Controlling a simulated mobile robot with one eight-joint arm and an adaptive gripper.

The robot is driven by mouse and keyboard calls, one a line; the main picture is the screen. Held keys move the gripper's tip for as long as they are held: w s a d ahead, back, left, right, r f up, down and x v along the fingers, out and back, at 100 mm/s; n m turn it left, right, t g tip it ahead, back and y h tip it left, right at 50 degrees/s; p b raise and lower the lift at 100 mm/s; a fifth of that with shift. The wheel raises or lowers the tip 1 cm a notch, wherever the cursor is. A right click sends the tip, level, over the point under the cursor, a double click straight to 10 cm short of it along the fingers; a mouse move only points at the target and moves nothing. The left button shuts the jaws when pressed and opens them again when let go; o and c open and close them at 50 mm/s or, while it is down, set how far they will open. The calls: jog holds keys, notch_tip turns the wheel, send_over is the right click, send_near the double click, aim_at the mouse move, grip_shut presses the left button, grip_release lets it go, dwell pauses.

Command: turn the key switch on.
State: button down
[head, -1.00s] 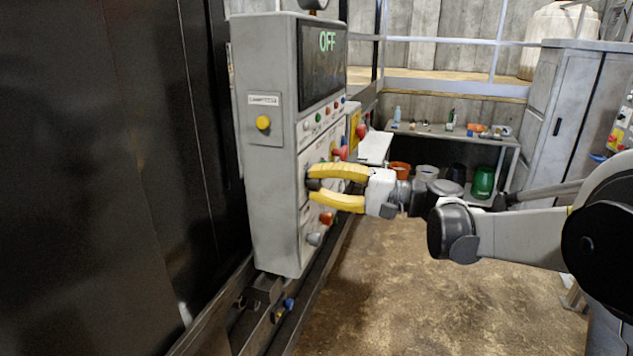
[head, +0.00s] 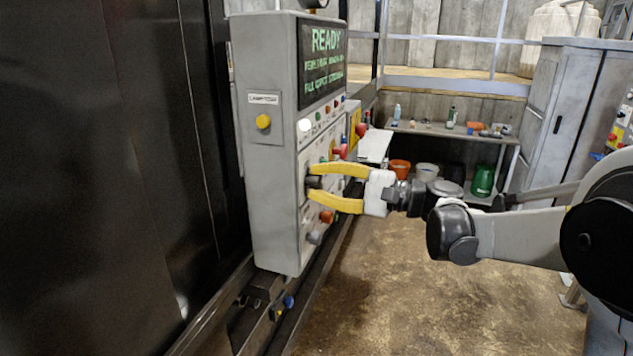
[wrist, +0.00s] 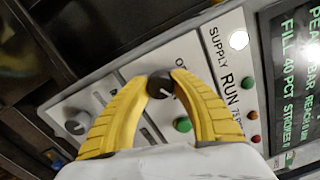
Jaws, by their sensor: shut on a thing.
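The key switch (wrist: 160,86) is a dark round knob on the light face of the control box (head: 268,150). A pale line marks the knob in the wrist view. My gripper (head: 312,182) has two yellow fingers, and in the wrist view their tips (wrist: 163,80) are closed on both sides of the knob. In the head view the tips meet the panel and hide most of the knob. The display (head: 322,60) shows READY with smaller green lines below. A white lamp (head: 305,125) by the SUPPLY label is lit, and it also shows in the wrist view (wrist: 239,39).
A yellow button (head: 263,122) is on the box's side. A red knob (head: 326,217) and a grey knob (head: 314,238) sit below my fingers. A green button (wrist: 182,124) is close to one finger. A rail runs along the floor under the box. Open floor lies right.

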jog(key=c, duration=1.1)
grip_release()
jog(key=shift+o, duration=0.2)
jog(key=shift+d, duration=0.1)
jog(key=v, duration=1.1)
jog(key=shift+d, duration=0.4)
jog(key=shift+s+a+f, duration=0.1)
jog(key=shift+s, duration=0.05)
